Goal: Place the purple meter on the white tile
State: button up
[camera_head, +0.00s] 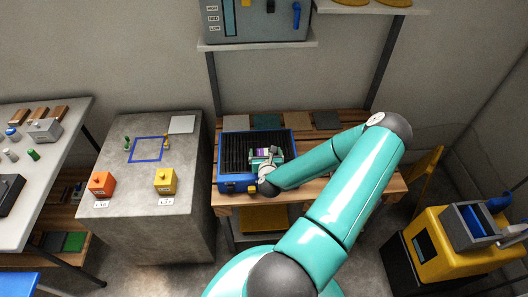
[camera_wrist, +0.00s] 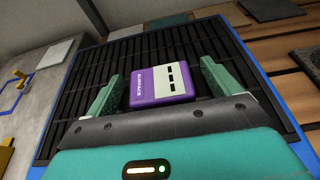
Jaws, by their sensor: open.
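The purple meter (camera_wrist: 162,80) has a pale face with dark marks and the word SURFACE on its side. It lies on the black slatted rack of a blue-framed tray (camera_head: 222,160). My gripper (camera_wrist: 157,82) is open, with one green finger on each side of the meter. I cannot tell whether either finger touches it. In the head view the meter (camera_head: 263,154) is partly hidden by my gripper (camera_head: 266,158). The white tile (camera_head: 182,124) lies flat and bare at the back right of the grey concrete block. It also shows at the upper left of the wrist view (camera_wrist: 60,52).
The concrete block (camera_head: 150,222) also holds a blue square outline (camera_head: 147,150), small posts, an orange box (camera_head: 101,184) and a yellow box (camera_head: 165,181). Several tiles line the back of the wooden bench (camera_head: 343,140). A shelf with a control cabinet (camera_head: 256,20) overhangs the bench.

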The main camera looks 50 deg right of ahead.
jog(key=shift+w+d+f, duration=0.1)
jog(key=shift+d, duration=0.05)
jog(key=c, duration=1.2)
